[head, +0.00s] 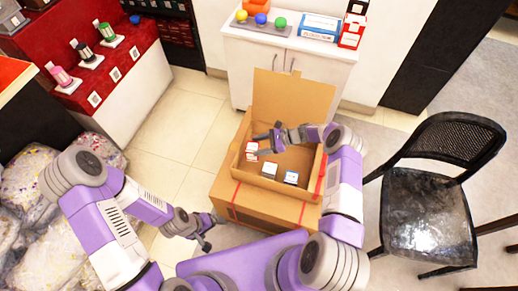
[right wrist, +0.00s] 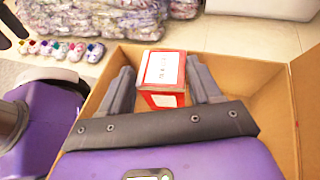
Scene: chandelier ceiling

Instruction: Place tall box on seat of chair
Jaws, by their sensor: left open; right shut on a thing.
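A tall red and white box (head: 251,151) stands in the open cardboard carton at its left side. My right gripper (head: 261,144) reaches into the carton and is shut on this box. In the right wrist view the red and white box (right wrist: 161,72) sits between the two fingers of my right gripper (right wrist: 162,85). The black chair (head: 425,210) stands at the right, its dark glossy seat empty. My left gripper (head: 208,232) is open and empty, low beside the carton's left front corner.
A white cabinet (head: 310,62) stands behind. Floor shows between carton and chair.

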